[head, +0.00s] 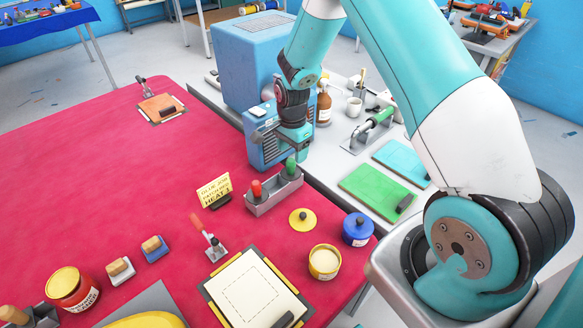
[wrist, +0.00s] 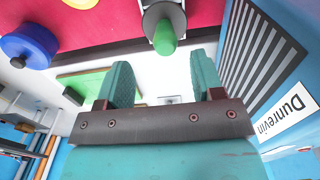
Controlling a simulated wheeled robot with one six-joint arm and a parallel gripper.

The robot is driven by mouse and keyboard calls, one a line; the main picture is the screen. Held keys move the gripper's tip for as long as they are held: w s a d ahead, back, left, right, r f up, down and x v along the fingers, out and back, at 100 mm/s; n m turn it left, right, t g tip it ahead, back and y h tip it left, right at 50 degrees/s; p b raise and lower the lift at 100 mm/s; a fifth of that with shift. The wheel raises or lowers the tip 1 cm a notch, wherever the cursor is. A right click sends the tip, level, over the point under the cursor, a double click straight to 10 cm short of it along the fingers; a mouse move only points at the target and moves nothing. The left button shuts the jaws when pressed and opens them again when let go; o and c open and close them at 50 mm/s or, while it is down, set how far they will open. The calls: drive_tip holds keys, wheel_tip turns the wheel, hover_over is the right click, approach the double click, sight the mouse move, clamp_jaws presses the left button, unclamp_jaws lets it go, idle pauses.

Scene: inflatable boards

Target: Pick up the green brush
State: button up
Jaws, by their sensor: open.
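The green brush, taken to be the green-topped upright piece (head: 291,168), stands in the right end of a grey holder (head: 262,205) on the red table. A red-topped piece (head: 256,189) stands in the holder's left end. My gripper (head: 291,152) is just above the green top, in front of the blue machine. In the wrist view my gripper (wrist: 162,75) is open and empty, its teal fingers apart. The green top (wrist: 165,38) lies ahead of the gap between them, not gripped. The brush's lower part is hidden in the holder.
The blue machine (head: 252,65) stands close behind my gripper. A yellow sign (head: 214,190), a yellow lid (head: 302,219) and a blue pot (head: 357,230) are near the holder. A green board (head: 372,190) lies on the grey bench to the right. Red cloth at left is mostly clear.

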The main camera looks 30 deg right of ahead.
sight(291, 160)
drive_tip(key=shift+w+f+p, duration=0.15)
drive_tip(key=shift+f+p, duration=0.6)
drive_tip(key=shift+f, duration=1)
drive_tip(key=shift+w+f+p, duration=0.15)
drive_tip(key=shift+f+p, duration=0.55)
drive_tip(key=shift+f, duration=1.05)
drive_tip(key=c, duration=1.1)
wheel_tip(291, 160, up, 20)
drive_tip(key=b, duration=0.5)
drive_tip(key=shift+o, duration=0.8)
